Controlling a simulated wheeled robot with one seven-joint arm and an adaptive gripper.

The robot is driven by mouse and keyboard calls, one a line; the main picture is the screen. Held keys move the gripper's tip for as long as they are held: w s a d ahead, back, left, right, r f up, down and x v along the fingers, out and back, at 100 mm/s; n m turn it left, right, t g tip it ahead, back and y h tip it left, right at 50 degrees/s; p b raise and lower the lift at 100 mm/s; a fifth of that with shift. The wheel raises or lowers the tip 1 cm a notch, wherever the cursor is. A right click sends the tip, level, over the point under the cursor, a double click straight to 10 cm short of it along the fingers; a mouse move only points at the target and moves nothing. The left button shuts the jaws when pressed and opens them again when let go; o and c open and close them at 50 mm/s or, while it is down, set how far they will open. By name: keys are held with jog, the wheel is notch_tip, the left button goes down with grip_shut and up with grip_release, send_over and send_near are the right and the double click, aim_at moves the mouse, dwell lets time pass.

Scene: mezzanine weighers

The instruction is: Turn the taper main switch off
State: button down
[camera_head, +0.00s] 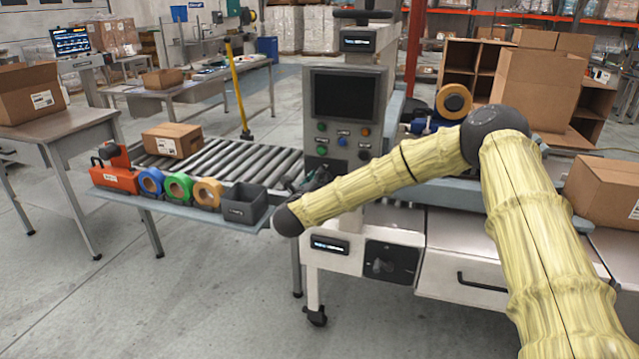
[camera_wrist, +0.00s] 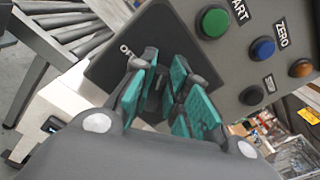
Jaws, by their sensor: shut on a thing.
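The main switch (camera_wrist: 160,32) shows in the wrist view as a dark square plate on the grey machine face, with a partly readable OFF mark at its left edge. Its grey handle is largely hidden between my fingers, so I cannot tell its exact angle. My gripper (camera_wrist: 166,90), with teal finger pads, is shut on this handle. In the head view my gripper (camera_head: 319,179) is at the lower left of the control panel (camera_head: 347,82), and my arm and gripper cover most of the switch there.
In the wrist view, a green START button (camera_wrist: 213,21), a blue ZERO button (camera_wrist: 263,48) and an orange button (camera_wrist: 300,68) sit right of the switch. A roller conveyor (camera_head: 222,158) runs left of the panel. A tray (camera_head: 240,226) holds tape rolls and a dark bin (camera_head: 243,203).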

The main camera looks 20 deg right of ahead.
jog(key=shift+w+a+f+n, duration=0.15)
jog(key=shift+f+n, duration=0.2)
jog(key=shift+n, duration=1.5)
jog(key=shift+a+f+n, duration=0.1)
jog(key=shift+f+n, duration=0.2)
jog(key=shift+n, duration=1.6)
jog(key=shift+w+a+f+n, duration=0.15)
jog(key=shift+f+n, duration=0.2)
jog(key=shift+n, duration=1.5)
jog(key=shift+s+f, duration=0.1)
jog(key=c, duration=1.4)
grip_release()
jog(key=v, duration=1.2)
